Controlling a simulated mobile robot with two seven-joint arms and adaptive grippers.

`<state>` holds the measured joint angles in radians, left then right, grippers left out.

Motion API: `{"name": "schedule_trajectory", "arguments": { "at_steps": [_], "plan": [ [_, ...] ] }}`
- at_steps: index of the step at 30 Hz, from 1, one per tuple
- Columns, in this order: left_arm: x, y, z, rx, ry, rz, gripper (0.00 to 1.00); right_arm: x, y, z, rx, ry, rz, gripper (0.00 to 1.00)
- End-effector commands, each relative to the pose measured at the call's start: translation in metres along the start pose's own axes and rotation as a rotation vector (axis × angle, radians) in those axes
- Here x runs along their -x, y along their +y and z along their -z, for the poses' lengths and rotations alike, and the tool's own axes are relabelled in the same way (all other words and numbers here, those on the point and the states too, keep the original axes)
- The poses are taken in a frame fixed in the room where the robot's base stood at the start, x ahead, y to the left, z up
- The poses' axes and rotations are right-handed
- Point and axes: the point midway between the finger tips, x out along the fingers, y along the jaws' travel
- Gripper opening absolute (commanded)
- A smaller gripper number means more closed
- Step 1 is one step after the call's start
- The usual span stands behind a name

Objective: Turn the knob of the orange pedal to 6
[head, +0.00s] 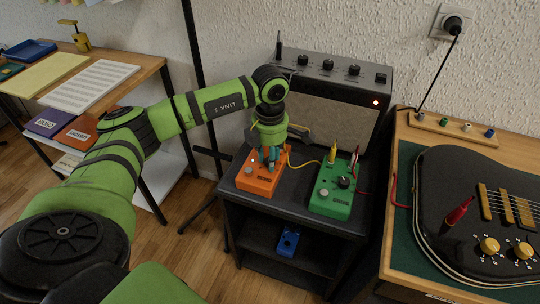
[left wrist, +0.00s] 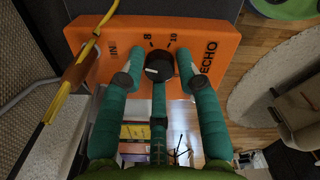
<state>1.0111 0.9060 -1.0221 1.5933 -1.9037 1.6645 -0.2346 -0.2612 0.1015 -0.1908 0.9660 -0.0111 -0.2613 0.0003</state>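The orange pedal (head: 262,172) lies on the dark stand at its left side; in the left wrist view it fills the top, marked ECHO (left wrist: 208,58). Its black knob (left wrist: 160,65) has a white mark on its left side, pointing left in that view. The numbers 8 and 10 show beyond the knob; other numbers are hidden, partly behind a finger. Contact looks close. My right gripper is not in view.
A green pedal (head: 331,190) with cables stands to the right on the same stand (head: 290,214). An amplifier (head: 330,110) stands behind. A yellow cable plug (left wrist: 80,65) sits beside the left finger. A blue pedal (head: 288,242) is on the lower shelf.

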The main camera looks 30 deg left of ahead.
Motion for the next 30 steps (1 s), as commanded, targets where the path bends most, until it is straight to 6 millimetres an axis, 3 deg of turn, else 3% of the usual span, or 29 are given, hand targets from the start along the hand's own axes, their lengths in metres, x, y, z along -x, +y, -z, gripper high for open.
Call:
{"name": "schedule_trajectory", "arguments": {
  "at_steps": [10,14,24,30],
  "plan": [
    [0.001,0.000,0.000,0.001,-0.001,0.000,0.53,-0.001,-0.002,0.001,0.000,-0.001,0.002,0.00],
    [0.010,0.001,-0.001,0.001,-0.002,-0.001,0.53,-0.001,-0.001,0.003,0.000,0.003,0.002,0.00],
    [0.079,0.001,-0.001,0.001,-0.005,-0.004,0.53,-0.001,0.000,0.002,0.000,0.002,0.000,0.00],
    [0.109,0.000,-0.001,0.000,-0.001,-0.002,0.53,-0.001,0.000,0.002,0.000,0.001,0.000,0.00]
  ]
}}
